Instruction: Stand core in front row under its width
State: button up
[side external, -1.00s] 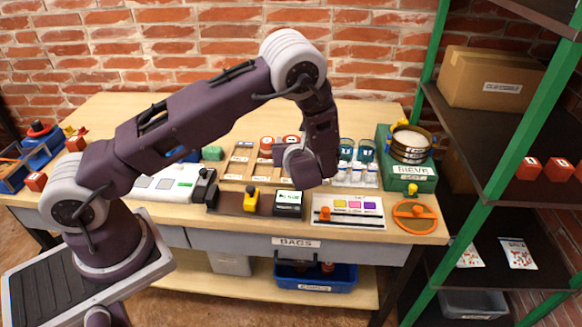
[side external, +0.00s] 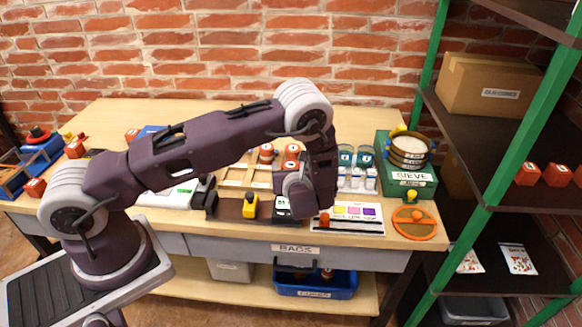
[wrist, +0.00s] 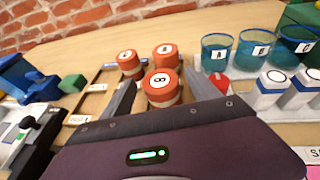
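Three cores with orange-red tops and pale lower bands stand on the wooden tray (wrist: 92,100). The nearest core (wrist: 162,90), with a round label that looks like 8, stands between the spread fingers of my gripper (wrist: 160,78), with gaps visible on both sides. The far left core (wrist: 128,62) and far right core (wrist: 165,56) stand behind it, beyond the fingertips. White cards on the tray's left part are too small to read. The gripper body hides the near part of the tray. In the side view the cores (side external: 266,153) show just left of my wrist.
Blue-green cups (wrist: 250,48) and white bottles (wrist: 270,88) stand close on the right. A red piece (wrist: 220,83) lies by the right finger. A green block (wrist: 72,83) is at left. The green sieve box (side external: 408,177) is farther right. The table's back is clear.

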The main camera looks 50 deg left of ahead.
jog(key=shift+r, duration=0.2)
jog(key=v, duration=1.2)
jog(key=s+a+r+n+g+h, duration=0.35)
jog(key=s+r+n+g, duration=0.35)
jog(key=s+r+n, duration=0.7)
jog(key=s+d+r+n+t+h, duration=0.4)
jog(key=s+d+r+n+h, duration=0.4)
jog(key=s+d+r+n, duration=0.1)
jog(key=s+r+n, duration=0.1)
jog(key=s, duration=0.1)
jog(key=shift+s+r+n+t, duration=0.2)
jog(key=shift+s+n+t, duration=0.05)
jog(key=shift+n+t, duration=0.15)
